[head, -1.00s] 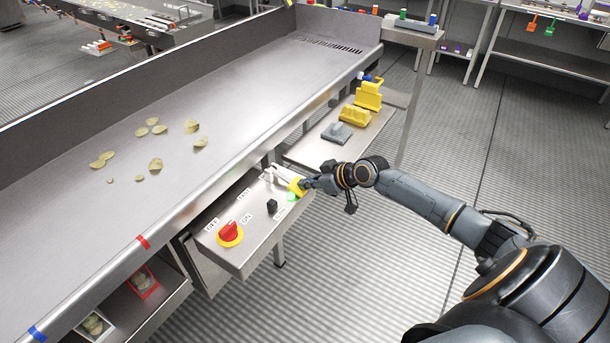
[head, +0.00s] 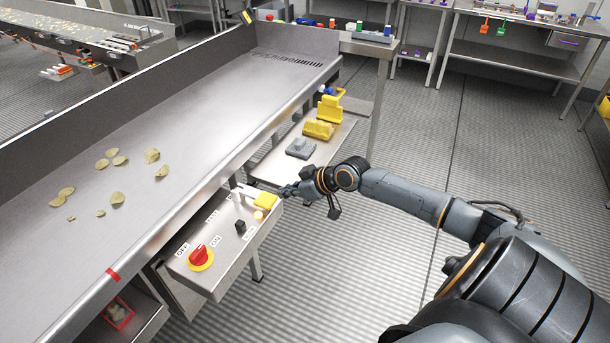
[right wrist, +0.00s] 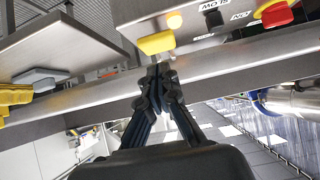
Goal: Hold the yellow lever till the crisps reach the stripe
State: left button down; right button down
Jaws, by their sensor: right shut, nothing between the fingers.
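The yellow lever (head: 265,200) is at the far end of the steel control box (head: 218,272), beside a lit amber lamp (head: 259,215). In the right wrist view the lever (right wrist: 156,42) is just ahead of my right gripper (right wrist: 160,68), which is shut and empty. The gripper also shows in the head view (head: 286,191), close beside the lever; I cannot tell whether they touch. Several crisps (head: 118,198) lie scattered on the long steel trough (head: 200,140). A red stripe (head: 113,274) marks its near rim. My left gripper is not in view.
A red knob on a yellow base (head: 200,257) and a black switch (head: 240,226) are on the control box. A lower shelf behind holds yellow blocks (head: 319,129) and a grey block (head: 301,148). A red-rimmed bin (head: 118,314) is below the trough. Floor on the right is clear.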

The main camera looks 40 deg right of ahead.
jog(key=v, duration=0.5)
jog(key=shift+s+d+r, duration=0.1)
jog(key=shift+s+r, duration=0.2)
dwell(1.3)
